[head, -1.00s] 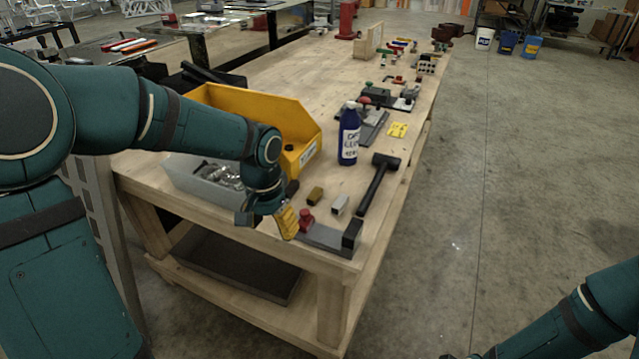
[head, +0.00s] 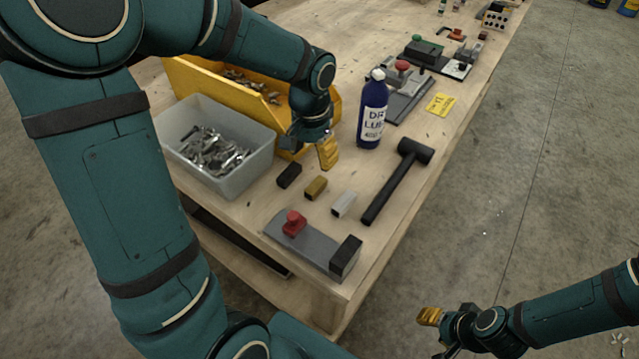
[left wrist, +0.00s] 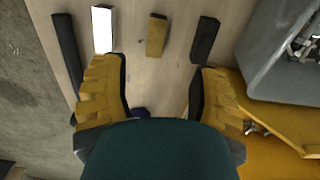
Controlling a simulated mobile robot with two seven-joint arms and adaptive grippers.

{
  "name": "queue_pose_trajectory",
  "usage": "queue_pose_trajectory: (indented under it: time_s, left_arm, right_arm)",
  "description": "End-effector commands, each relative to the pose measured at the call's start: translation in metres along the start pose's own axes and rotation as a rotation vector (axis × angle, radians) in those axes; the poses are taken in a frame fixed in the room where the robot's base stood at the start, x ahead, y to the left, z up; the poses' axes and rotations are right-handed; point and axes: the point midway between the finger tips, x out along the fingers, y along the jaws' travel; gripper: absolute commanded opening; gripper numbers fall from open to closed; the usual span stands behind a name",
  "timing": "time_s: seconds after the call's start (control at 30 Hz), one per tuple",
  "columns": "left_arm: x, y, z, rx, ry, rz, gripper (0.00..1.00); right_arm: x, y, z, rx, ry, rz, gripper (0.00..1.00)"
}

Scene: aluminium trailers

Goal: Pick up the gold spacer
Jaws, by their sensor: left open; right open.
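The gold spacer (head: 316,188) lies on the wooden bench between a black spacer (head: 289,175) and a white spacer (head: 343,204). My left gripper (head: 327,152) is above the bench on the far side of the spacers, apart from them. In the left wrist view the gold spacer (left wrist: 157,35) lies beyond the open, empty fingers (left wrist: 162,75), roughly in line with the gap. The white spacer (left wrist: 103,29) and black spacer (left wrist: 205,40) lie to either side. My right gripper (head: 430,316) is open and empty over the floor at lower right.
A blue bottle (head: 372,110) stands right of my left gripper. A black hammer (head: 392,186) lies beyond the white spacer. A grey bin (head: 230,180) of metal parts and a yellow bin (head: 190,78) stand left. A grey plate with a red knob (head: 294,224) lies nearer.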

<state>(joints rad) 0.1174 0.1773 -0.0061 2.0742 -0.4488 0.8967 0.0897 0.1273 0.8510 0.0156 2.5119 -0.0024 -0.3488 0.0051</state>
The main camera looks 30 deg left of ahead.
Motion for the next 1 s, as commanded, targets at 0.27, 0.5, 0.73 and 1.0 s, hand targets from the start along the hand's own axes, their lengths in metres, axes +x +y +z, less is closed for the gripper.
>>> queue_pose_trajectory:
  time_s: [0.27,0.5,0.73,1.0]
  left_arm:
    - [0.049,0.0,0.001,-0.001,-0.003,0.0,0.61]
    - [0.061,0.001,0.001,-0.001,-0.001,-0.001,0.61]
    - [0.089,0.006,0.004,0.0,-0.003,0.0,0.61]
    - [0.109,0.006,0.004,-0.001,0.0,0.0,0.61]
  right_arm:
    - [0.013,0.005,-0.002,-0.001,0.007,0.0,0.47]
    - [0.015,0.006,-0.002,-0.001,0.008,0.0,0.47]
    - [0.026,0.01,-0.003,-0.002,0.013,0.001,0.47]
    - [0.031,0.011,-0.004,-0.002,0.017,0.001,0.47]
